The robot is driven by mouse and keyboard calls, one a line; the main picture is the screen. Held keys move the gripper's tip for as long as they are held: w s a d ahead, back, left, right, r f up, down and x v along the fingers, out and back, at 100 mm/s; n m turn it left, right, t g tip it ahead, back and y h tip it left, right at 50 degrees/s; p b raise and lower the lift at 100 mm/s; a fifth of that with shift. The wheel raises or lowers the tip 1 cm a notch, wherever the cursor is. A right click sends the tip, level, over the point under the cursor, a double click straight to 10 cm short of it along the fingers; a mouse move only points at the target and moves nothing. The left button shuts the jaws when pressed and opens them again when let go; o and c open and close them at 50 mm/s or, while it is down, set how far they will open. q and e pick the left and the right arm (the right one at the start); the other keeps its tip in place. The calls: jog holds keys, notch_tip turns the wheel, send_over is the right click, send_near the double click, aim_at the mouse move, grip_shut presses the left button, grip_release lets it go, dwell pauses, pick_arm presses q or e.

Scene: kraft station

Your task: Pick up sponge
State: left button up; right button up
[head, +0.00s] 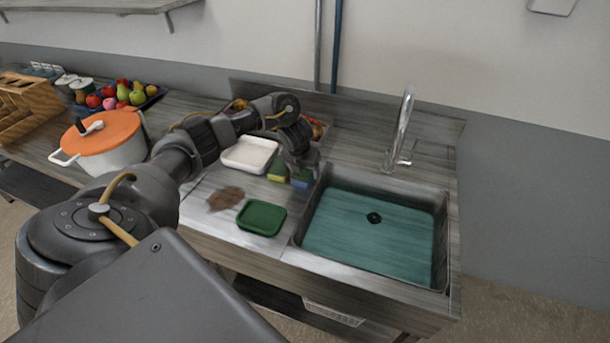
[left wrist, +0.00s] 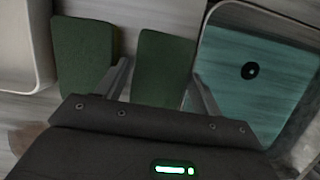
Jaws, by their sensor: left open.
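Two sponges sit side by side on the counter left of the sink. The left sponge (head: 277,171) has a green top and yellow side; the other sponge (head: 301,182) shows a blue side and is partly hidden by my gripper. In the left wrist view both show green faces, the left sponge (left wrist: 84,55) outside the fingers and the blue-sided sponge (left wrist: 163,60) between them. My left gripper (head: 303,168) is open above that sponge, also seen in the left wrist view (left wrist: 161,72). Contact cannot be told. My right gripper is not in view.
The sink (head: 330,235) with a faucet (head: 400,130) is right of the sponges. A white tray (head: 232,162), a green dish (head: 261,218) and a brown stain (head: 225,198) lie nearby. An orange-lidded pot (head: 125,155) and fruit tray (head: 150,101) stand left.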

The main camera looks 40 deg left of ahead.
aim_at(304, 171)
pick_arm(q)
jog(key=c, duration=0.7)
jog(key=shift+r, duration=0.1)
jog(key=shift+c, duration=0.2)
jog(key=shift+r, duration=0.35)
notch_tip(304, 171, up, 3)
jog(key=shift+w+a+r+b, duration=0.1)
jog(key=shift+b, duration=0.4)
jog(key=s+a+r+p, duration=0.2)
jog(key=s+a+r, duration=0.1)
jog(key=s+r, duration=0.6)
jog(key=s, duration=0.4)
jog(key=shift+s+a+r+p, duration=0.25)
jog(key=shift+s+a+p, duration=0.1)
jog(key=shift+a+p, duration=0.05)
